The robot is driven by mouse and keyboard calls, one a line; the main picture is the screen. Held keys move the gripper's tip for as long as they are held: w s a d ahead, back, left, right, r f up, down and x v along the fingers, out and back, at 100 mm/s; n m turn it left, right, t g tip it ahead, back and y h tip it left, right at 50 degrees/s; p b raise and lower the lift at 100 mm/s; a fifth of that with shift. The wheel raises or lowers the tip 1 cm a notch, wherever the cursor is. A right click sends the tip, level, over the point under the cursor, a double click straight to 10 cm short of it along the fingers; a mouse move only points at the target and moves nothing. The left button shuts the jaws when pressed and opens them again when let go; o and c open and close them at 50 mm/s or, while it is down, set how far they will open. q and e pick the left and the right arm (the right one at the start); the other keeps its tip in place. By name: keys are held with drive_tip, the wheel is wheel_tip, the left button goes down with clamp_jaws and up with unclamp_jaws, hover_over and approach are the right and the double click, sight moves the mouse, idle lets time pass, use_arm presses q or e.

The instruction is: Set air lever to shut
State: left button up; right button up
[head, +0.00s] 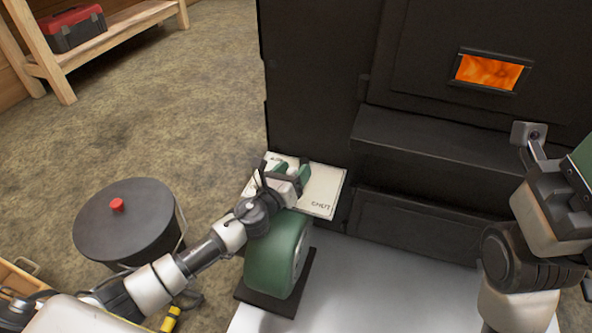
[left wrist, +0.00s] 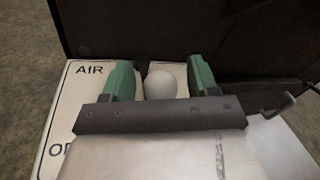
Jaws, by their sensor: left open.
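The air lever's pale round knob (left wrist: 161,85) shows in the left wrist view between the two green fingers of my open left gripper (left wrist: 160,68). A small gap shows on the side of each finger. A dark piece beside the knob may be part of the lever. The light label plate (left wrist: 75,105) reads AIR, with a partly covered word starting with O below.
A black firebox (head: 315,80) with a glowing window (head: 489,72) stands behind the plate. A green rounded housing (head: 275,258) sits below my left gripper. A black lidded pot (head: 125,215) stands left. A red toolbox (head: 75,28) rests on a wooden shelf; open floor lies between.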

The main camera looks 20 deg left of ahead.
use_arm(q)
drive_tip(key=shift+w+d, duration=0.2)
drive_tip(key=shift+w, duration=0.45)
clamp_jaws()
